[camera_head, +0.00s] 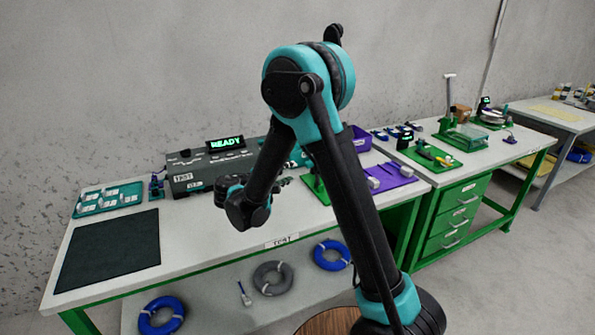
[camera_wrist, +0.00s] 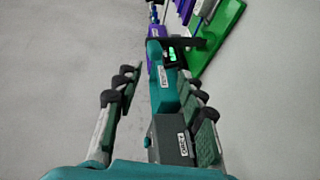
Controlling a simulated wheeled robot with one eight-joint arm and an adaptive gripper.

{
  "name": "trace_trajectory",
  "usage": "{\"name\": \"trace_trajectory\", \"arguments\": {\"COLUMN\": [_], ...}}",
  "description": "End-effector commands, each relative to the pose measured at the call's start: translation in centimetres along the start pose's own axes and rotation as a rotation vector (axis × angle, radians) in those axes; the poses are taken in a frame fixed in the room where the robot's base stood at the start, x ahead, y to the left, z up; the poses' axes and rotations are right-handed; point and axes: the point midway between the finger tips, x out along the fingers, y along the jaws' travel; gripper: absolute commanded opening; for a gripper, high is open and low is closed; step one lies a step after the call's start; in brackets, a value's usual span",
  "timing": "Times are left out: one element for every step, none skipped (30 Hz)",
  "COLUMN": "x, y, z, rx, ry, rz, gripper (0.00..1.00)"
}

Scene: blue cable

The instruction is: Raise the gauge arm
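In the wrist view a teal gauge-like device (camera_wrist: 164,92) with a small label lies between my fingers, with a purple piece (camera_wrist: 154,32) at its far end. A black bracket with a green-lit display (camera_wrist: 172,54) sticks out beside it. A dark grey labelled block (camera_wrist: 172,138) is at its near end. I cannot tell which part is the gauge arm. My gripper (camera_wrist: 163,82) is open, with fingers on both sides of the device; contact is not clear. In the head view my gripper (camera_head: 284,181) is above the bench, and my arm hides part of the device.
The bench (camera_head: 190,225) holds a grey tester with a READY display (camera_head: 227,143), a dark mat (camera_head: 108,252), a teal tray (camera_head: 108,199) and a purple mat (camera_head: 393,180). Coiled cables (camera_head: 272,279) lie on the lower shelf. A second bench (camera_head: 500,150) stands at right.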

Motion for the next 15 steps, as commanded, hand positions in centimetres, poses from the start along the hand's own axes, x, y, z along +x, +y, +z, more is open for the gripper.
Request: {"name": "trace_trajectory", "arguments": {"x": [-0.9,-1.3,-1.8,-2.1,-2.3,-2.6,-2.8,-2.9,-3.0,-3.0,-3.1,-3.1,-3.1,-3.1,-3.1], "y": [0.0,0.0,0.0,0.0,0.0,0.0,0.0,0.0,0.0,0.0,0.0,0.0,0.0,0.0,0.0], "z": [-0.1,-0.1,-0.1,-0.1,-0.1,0.0,0.0,0.0,0.0,0.0,0.0,0.0,0.0,0.0,0.0], "rx": [-0.001,-0.001,-0.001,-0.001,-0.001,-0.001,-0.001,-0.001,0.000,0.000,0.000,0.000,0.000,0.000,0.000], "ry": [0.004,0.003,0.002,0.002,0.002,0.002,0.001,0.000,0.000,-0.001,-0.001,-0.001,-0.001,-0.001,-0.001], "rz": [0.000,0.000,0.000,0.000,0.000,0.000,0.000,0.000,0.000,0.000,0.000,0.000,0.000,0.000,0.000], "gripper": [0.40,0.40,0.40,0.40,0.40,0.40,0.40,0.40,0.40,0.40,0.40,0.40,0.40,0.40,0.40]}}
